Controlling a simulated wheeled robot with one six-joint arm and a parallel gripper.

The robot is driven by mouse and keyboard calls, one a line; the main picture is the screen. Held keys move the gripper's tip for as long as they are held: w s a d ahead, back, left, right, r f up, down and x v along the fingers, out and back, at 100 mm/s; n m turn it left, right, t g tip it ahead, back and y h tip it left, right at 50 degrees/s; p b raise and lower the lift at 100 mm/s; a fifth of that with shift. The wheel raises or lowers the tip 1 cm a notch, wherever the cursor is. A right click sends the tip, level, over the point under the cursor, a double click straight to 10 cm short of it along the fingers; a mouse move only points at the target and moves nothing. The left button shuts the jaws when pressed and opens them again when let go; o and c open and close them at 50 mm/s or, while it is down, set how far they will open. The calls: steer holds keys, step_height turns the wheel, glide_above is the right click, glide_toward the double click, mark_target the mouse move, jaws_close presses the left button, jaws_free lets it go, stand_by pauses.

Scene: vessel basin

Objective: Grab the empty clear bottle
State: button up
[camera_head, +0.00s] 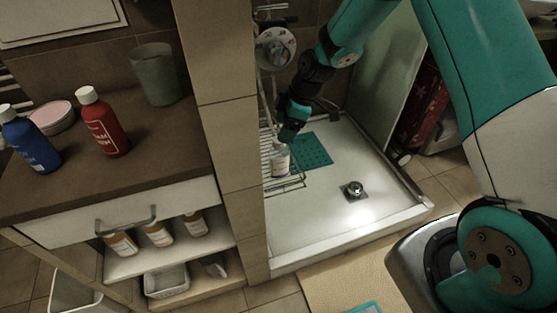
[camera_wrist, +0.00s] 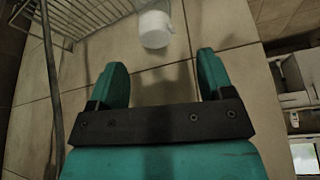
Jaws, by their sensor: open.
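A small pale bottle (camera_head: 280,161) with a label stands at the wire rack inside the shower, in the head view. Whether it is clear or empty is too small to tell. My gripper (camera_head: 289,131) is just above it and partly hides its top. In the wrist view my gripper (camera_wrist: 162,65) is open, with nothing between its two teal fingers. A white rounded thing (camera_wrist: 155,30), which looks like the bottle's cap or top, lies just beyond the fingertips, roughly centred between them. I cannot tell whether the fingers touch it.
The wire rack (camera_head: 267,181) is close beside the bottle; its wires also show in the wrist view (camera_wrist: 88,14). A tiled wall (camera_head: 228,120) borders the shower on the left. A teal mat (camera_head: 313,150) and a drain (camera_head: 354,189) are on the otherwise bare shower floor. A red bottle (camera_head: 104,125) stands on the counter.

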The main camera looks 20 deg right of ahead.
mark_target(275, 145)
steer(key=x, duration=0.2)
steer(key=shift+a+f, duration=0.2)
steer(key=shift+a, duration=0.1)
steer(key=f, duration=0.4)
steer(key=shift+w+a+f+p, duration=0.2)
steer(key=shift+w+p, duration=0.1)
steer(key=shift+p, duration=0.1)
steer(key=shift+a+f, duration=0.3)
steer(key=shift+a, duration=0.1)
steer(key=shift+d, duration=0.1)
steer(key=c, duration=1.2)
